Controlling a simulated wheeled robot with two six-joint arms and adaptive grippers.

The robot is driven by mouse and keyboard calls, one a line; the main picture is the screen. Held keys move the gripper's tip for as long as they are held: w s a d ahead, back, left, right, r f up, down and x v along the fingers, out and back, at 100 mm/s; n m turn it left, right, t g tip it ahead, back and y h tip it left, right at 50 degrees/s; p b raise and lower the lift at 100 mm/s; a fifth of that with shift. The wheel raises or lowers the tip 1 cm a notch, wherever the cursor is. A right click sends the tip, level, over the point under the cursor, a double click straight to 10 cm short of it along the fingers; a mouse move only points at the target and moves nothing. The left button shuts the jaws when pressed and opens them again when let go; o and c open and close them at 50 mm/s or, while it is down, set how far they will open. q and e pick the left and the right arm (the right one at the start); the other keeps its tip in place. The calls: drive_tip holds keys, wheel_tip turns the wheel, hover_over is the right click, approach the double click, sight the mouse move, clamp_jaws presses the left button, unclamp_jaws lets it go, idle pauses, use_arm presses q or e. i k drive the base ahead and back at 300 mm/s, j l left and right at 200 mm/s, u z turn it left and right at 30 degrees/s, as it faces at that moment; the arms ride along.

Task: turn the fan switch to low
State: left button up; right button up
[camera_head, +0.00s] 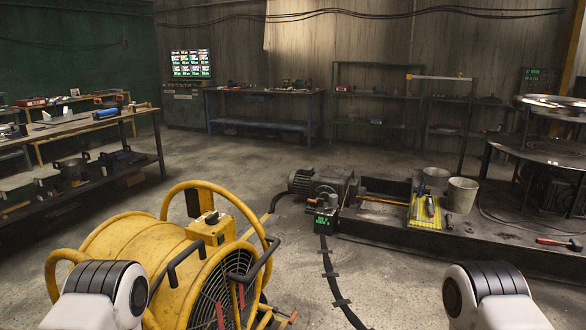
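A large yellow drum fan (150,240) stands on the floor at the lower left, its dark round grille (215,300) facing right and toward me. On its top sits a yellow box (212,232) with a small dark piece (210,217) on it, which looks like the switch. Its setting is too small to read. Black handles and yellow tube hoops surround the drum. Only white and black parts of my arms show, at the bottom left and bottom right. Neither gripper is in view, and nothing of mine visibly touches the box.
A motor-driven machine (330,185) with a small green display (322,221) stands right of the fan. A taped cable (330,275) crosses the floor. Two buckets (461,194) and a red-handled tool (558,243) lie right. Shelves (80,170) stand left. Floor behind the fan is open.

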sight(211, 219)
drive_tip(key=i+l, duration=0.2)
drive_tip(key=i, duration=0.3)
drive_tip(key=i+l+u, duration=0.15)
drive_tip(key=i, duration=0.35)
drive_tip(key=i+l, duration=0.35)
drive_tip(key=i, duration=0.15)
drive_tip(key=j+u, duration=0.05)
